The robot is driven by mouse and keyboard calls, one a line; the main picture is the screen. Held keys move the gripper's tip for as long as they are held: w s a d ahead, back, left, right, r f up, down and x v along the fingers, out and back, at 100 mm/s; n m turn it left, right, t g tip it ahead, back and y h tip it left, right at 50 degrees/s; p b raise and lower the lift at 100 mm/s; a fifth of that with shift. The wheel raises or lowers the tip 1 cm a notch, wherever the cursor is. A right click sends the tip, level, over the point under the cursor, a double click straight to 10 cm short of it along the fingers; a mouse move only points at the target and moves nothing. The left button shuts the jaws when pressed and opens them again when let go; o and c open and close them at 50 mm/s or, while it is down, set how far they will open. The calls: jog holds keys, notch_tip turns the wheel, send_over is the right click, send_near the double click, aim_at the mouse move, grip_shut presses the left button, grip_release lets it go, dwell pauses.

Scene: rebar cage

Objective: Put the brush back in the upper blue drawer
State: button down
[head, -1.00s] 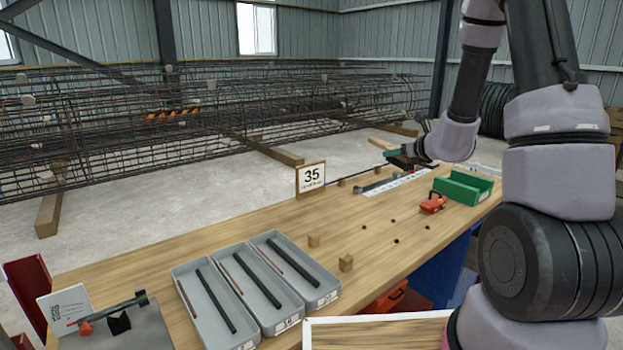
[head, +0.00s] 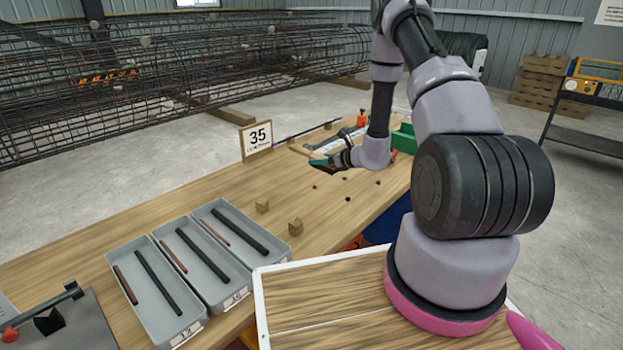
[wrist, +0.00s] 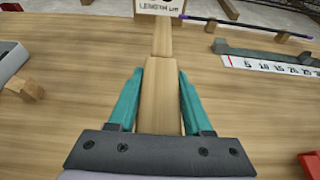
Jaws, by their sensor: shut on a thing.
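My gripper (wrist: 160,105) has teal fingers on both sides of a wooden piece, which looks like the brush (wrist: 160,90). The piece points forward from the palm, wide near me and narrower toward the sign; bristles are not visible. In the head view my gripper (head: 322,164) is above the bench, right of the 35 sign, and the brush cannot be made out there. A blue cabinet side (head: 388,222) shows below the bench, partly behind my arm. The drawer fronts are hidden, so I cannot tell whether the upper drawer is open.
The bench (head: 90,235) carries grey trays (head: 160,318) with bars, small wooden blocks (head: 295,226), the 35 sign (head: 257,140) and a green bin (head: 402,138). A ruler strip (wrist: 270,65) lies to the right. The rebar cage (head: 150,100) stands behind.

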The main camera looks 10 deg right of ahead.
aim_at(319, 185)
jog(key=shift+f, duration=3.35)
jog(key=shift+f, duration=0.15)
jog(key=shift+c, duration=1.6)
grip_release()
